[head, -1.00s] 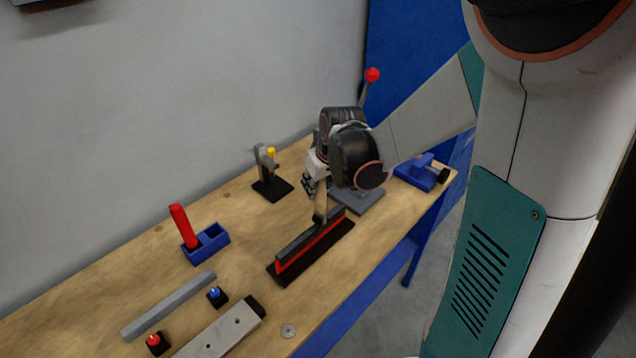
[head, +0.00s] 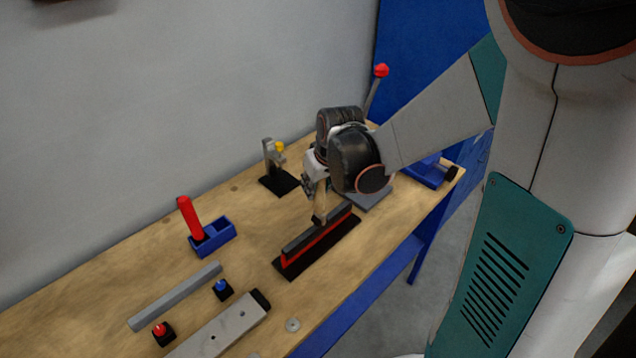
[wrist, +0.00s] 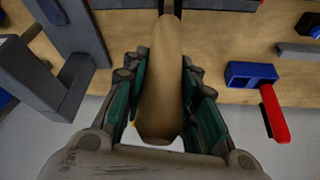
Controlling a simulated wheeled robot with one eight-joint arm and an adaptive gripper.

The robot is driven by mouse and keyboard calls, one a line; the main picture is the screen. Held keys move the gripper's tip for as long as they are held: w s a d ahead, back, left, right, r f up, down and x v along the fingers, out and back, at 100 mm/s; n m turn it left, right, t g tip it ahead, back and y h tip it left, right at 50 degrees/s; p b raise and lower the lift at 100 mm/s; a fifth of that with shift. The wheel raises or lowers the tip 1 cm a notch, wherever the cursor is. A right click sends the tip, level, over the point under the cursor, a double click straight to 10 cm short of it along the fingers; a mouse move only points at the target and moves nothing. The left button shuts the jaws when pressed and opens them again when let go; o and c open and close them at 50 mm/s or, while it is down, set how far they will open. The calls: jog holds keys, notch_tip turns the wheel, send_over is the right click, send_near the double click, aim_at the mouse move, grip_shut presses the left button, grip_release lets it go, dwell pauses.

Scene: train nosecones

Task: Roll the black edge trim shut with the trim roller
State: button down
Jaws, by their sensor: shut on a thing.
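My gripper (head: 312,184) is shut on the wooden handle of the trim roller (head: 320,203). In the wrist view the tan handle (wrist: 162,80) lies between the finger pads of my gripper (wrist: 166,100). The roller's dark lower end meets the black edge trim (head: 296,244) near the middle of its length; I cannot tell how firmly it presses. The trim runs along the top of a red strip (head: 309,250) on a black base. Part of the trim is hidden behind the roller, and its closure is too small to judge.
A blue holder (head: 222,239) with a red-handled tool (head: 189,217) stands left of the trim. A black-based toggle clamp (head: 275,165) stands behind. A grey bar (head: 175,297), red and blue buttons and a pale metal plate (head: 222,333) lie in front. A blue vise (head: 432,172) is at right.

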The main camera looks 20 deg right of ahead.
jog(key=shift+a, duration=0.1)
jog(key=shift+s+a, duration=0.25)
jog(key=shift+a, duration=0.35)
jog(key=shift+s+a, duration=0.25)
jog(key=shift+a, duration=0.5)
jog(key=shift+s+a, duration=0.25)
jog(key=shift+a, duration=0.35)
jog(key=shift+s+a, duration=0.2)
jog(key=shift+a, duration=0.45)
jog(key=shift+s+a, duration=0.25)
jog(key=shift+a, duration=0.4)
jog(key=shift+s+a, duration=0.25)
jog(key=shift+a, duration=0.45)
